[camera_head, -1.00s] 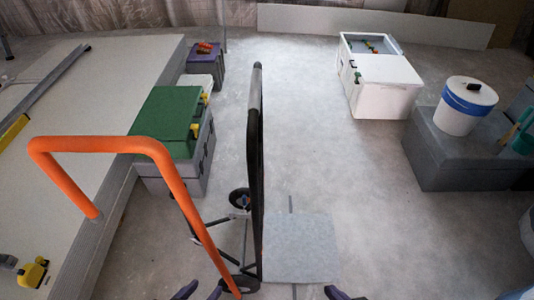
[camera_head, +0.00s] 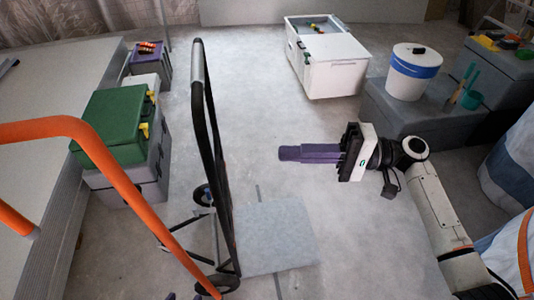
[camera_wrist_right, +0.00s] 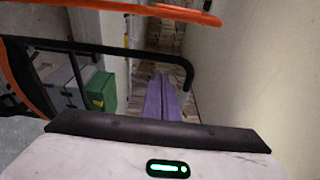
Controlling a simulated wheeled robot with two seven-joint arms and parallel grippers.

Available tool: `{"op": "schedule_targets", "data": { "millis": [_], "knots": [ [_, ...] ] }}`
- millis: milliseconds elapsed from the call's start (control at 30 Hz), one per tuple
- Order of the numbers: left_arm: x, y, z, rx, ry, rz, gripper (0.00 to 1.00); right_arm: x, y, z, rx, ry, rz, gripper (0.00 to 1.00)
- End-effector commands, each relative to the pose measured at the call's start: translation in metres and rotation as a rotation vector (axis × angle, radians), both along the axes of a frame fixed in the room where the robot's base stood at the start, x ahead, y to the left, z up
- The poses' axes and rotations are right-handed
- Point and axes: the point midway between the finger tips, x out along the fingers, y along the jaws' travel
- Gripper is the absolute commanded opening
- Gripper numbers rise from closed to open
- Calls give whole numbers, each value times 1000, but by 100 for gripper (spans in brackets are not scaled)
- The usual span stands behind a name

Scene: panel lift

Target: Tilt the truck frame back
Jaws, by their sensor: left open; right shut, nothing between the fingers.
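The truck frame (camera_head: 212,150) is a tall black tube frame with a grey grip at its top, standing nearly upright left of centre in the head view. Its grey toe plate (camera_head: 275,236) lies at the floor, and a wheel shows at its left. In the right wrist view its black bar (camera_wrist_right: 110,52) crosses the upper left. My right gripper (camera_head: 285,153) is shut and empty, right of the frame and apart from it, its purple fingers pointing left. Its fingers also show in the right wrist view (camera_wrist_right: 160,82). My left gripper (camera_head: 186,296) is open; only its fingertips show at the bottom edge.
An orange tube (camera_head: 110,165) crosses the left foreground. A green-topped box stack (camera_head: 112,125) stands left of the frame. A white box (camera_head: 330,70) stands behind, and a grey block (camera_head: 410,115) with a white bucket (camera_head: 412,85) is at right.

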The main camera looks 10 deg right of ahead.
Motion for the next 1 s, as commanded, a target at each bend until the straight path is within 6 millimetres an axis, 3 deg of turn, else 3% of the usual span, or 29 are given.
{"op": "schedule_targets", "data": {
  "millis": [533,733,1000],
  "knots": [
    [2,0,6,0,-8,0,41,21,106,1,0,-1,0,0],
    [2,0,6,1,-7,-1,41,24,123,-1,-2,0,-2,0],
    [2,0,6,2,-6,-1,41,25,126,-1,-2,-1,-2,0]
  ]
}}
